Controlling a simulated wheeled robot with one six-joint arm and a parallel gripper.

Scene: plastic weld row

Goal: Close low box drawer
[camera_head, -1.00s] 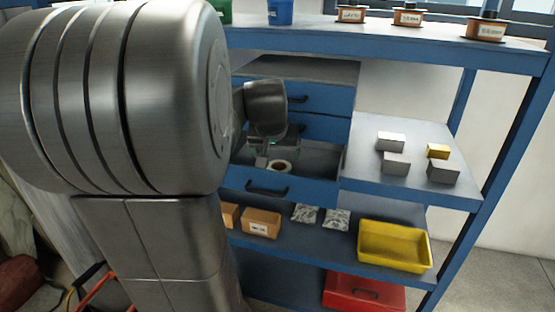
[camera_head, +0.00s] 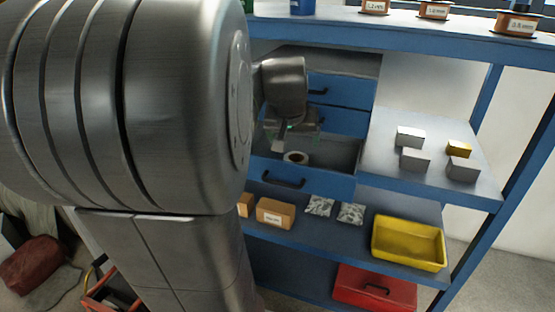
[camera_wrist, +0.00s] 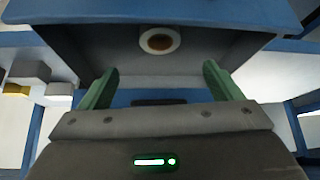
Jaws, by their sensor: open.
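The low drawer of the blue drawer box stands pulled out, its blue front (camera_head: 322,184) and dark handle (camera_head: 284,180) toward me. A pale ring-shaped roll (camera_head: 296,158) lies inside it. In the wrist view the drawer's grey inside (camera_wrist: 205,48) and the roll (camera_wrist: 160,41) show beyond my fingers. My gripper (camera_head: 282,142) hangs over the drawer, at its left part, behind the front panel. Its green fingers (camera_wrist: 162,84) are apart with nothing between them. My arm hides the drawer's left end. Whether my gripper touches the drawer I cannot tell.
Two shut drawers (camera_head: 340,92) sit above the low one. Small grey and yellow blocks (camera_head: 415,160) stand on the shelf to the right. Below are a cardboard box (camera_head: 275,213), a yellow tray (camera_head: 376,240) and a red case (camera_head: 350,290). Spools (camera_head: 434,10) line the top shelf.

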